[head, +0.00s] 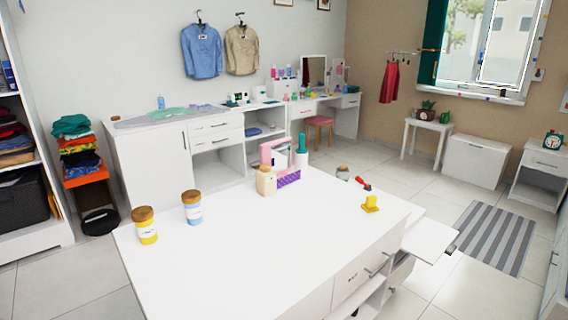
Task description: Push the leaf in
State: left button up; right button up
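The leaf (432,239) is a flat white panel that sticks out from the right side of the white island table (250,235), a little below its top. A small dark piece, perhaps a handle, shows at the leaf's outer right end. Drawer fronts with dark handles (362,272) are on the table's near right side, below the top. Neither of my grippers can be made out in the head view.
On the table stand a yellow jar (146,232), a blue jar (192,213), a group of bottles and boxes (284,165), a red-handled tool (363,184) and a yellow item (370,205). A striped rug (493,238) lies on open floor to the right.

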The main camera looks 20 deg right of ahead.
aim_at(427, 239)
jog(key=z, duration=0.45)
jog(key=i+l+z, duration=0.1)
jog(key=z, duration=0.3)
jog(key=i+z, duration=0.1)
jog(key=z, duration=0.8)
jog(key=i+l+u, duration=0.1)
jog(key=u, duration=0.25)
jog(key=i+l+u, duration=0.15)
jog(key=u, duration=0.25)
jog(key=i+l+u, duration=0.25)
jog(key=l, duration=0.3)
jog(key=i+l+u, duration=0.15)
jog(key=i+l, duration=0.15)
jog(key=l, duration=0.2)
jog(key=i+l, duration=0.15)
jog(key=l, duration=0.2)
jog(key=i+l, duration=0.1)
jog(key=l, duration=0.25)
jog(key=i+l+u, duration=0.1)
jog(key=l, duration=0.25)
jog(key=i+l, duration=0.2)
jog(key=l, duration=0.15)
